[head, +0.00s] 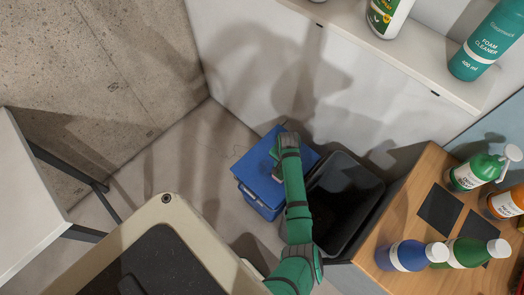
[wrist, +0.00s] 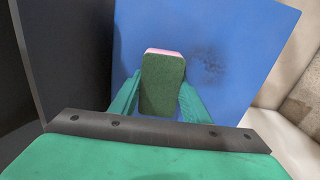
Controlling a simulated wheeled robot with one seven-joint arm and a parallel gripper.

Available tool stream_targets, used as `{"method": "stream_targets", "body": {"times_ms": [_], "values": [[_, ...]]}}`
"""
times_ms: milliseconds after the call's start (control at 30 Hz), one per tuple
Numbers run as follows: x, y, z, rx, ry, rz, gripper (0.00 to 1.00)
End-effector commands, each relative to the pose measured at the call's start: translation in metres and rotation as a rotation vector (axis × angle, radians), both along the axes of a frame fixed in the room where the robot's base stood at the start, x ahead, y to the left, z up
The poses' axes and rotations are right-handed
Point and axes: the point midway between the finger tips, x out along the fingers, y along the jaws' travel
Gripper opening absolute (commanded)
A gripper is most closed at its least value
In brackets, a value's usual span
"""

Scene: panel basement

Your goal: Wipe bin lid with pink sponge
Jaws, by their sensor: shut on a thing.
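The bin with the blue lid (head: 257,170) stands on the floor in the middle of the head view. In the wrist view the blue lid (wrist: 240,40) fills the background, with a dark smudge (wrist: 208,65) right of the sponge. My gripper (wrist: 160,95) is shut on the pink sponge (wrist: 162,82), which shows a dark green face and a pink edge. The sponge is over the lid, left of the smudge; I cannot tell whether it touches the lid. In the head view my arm hides the gripper's fingertips and most of the sponge.
An open black bin (head: 345,200) stands right beside the blue one. A wooden cabinet (head: 395,220) with several bottles is further right. A white shelf (head: 425,50) holding bottles is on the back wall. A pale table (head: 25,200) stands at the left, with bare floor between.

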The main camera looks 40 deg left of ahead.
Motion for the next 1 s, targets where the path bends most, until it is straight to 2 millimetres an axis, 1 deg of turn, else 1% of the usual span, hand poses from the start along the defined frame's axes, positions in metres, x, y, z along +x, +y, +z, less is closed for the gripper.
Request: {"method": "stream_targets", "body": {"times_ms": [33,100,200,700,833,1000], "values": [[-0.002,-0.003,-0.001,0.000,0.002,0.001,0.25],[-0.002,-0.002,0.003,-0.001,0.002,0.006,0.25],[-0.002,-0.001,0.022,0.001,-0.001,0.007,0.25],[-0.003,0.000,0.066,-0.001,0.000,0.011,0.25],[-0.003,0.000,0.075,0.000,0.000,0.010,0.25],[-0.003,0.000,0.080,-0.001,0.000,0.010,0.25]]}}
